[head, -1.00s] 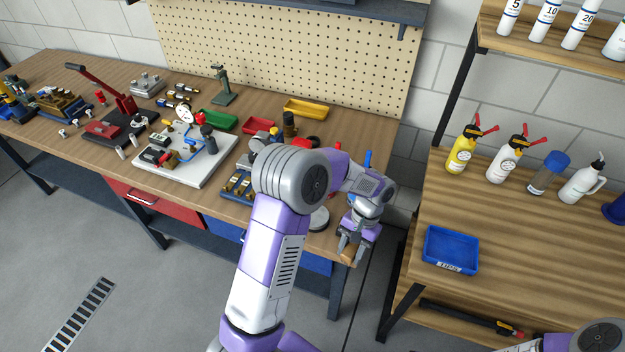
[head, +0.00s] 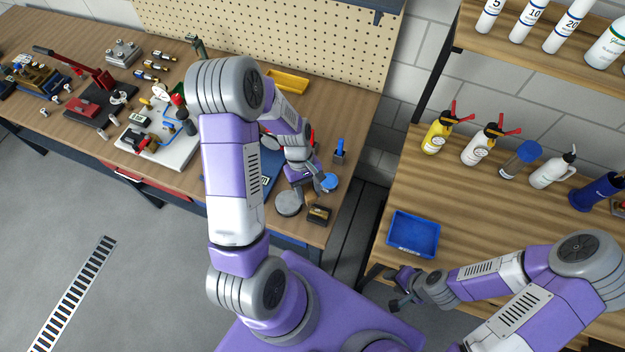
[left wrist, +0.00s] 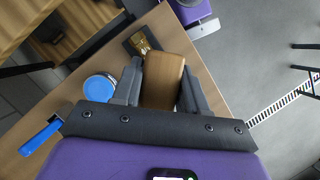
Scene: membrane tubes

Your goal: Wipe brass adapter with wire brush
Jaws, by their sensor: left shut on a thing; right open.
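My left gripper (head: 309,190) is over the right end of the workbench. In the left wrist view it (left wrist: 160,88) is shut on a brown wooden piece, which looks like the wire brush's handle (left wrist: 164,78); its bristles are not seen. A brass-coloured piece, likely the brass adapter (left wrist: 141,43), sits in a dark block just beyond the held wood. In the head view this dark block with brass on it (head: 318,214) stands near the bench's front right corner. I cannot tell whether the brush touches it. My right gripper (head: 402,287) is open and empty, by the side table's front edge.
A blue-lidded tin (head: 329,182), a grey disc (head: 289,202) and a blue-handled tool (head: 340,150) are close around the left gripper. A blue tray (head: 413,234) and several bottles stand on the side table. A gap separates the two tables.

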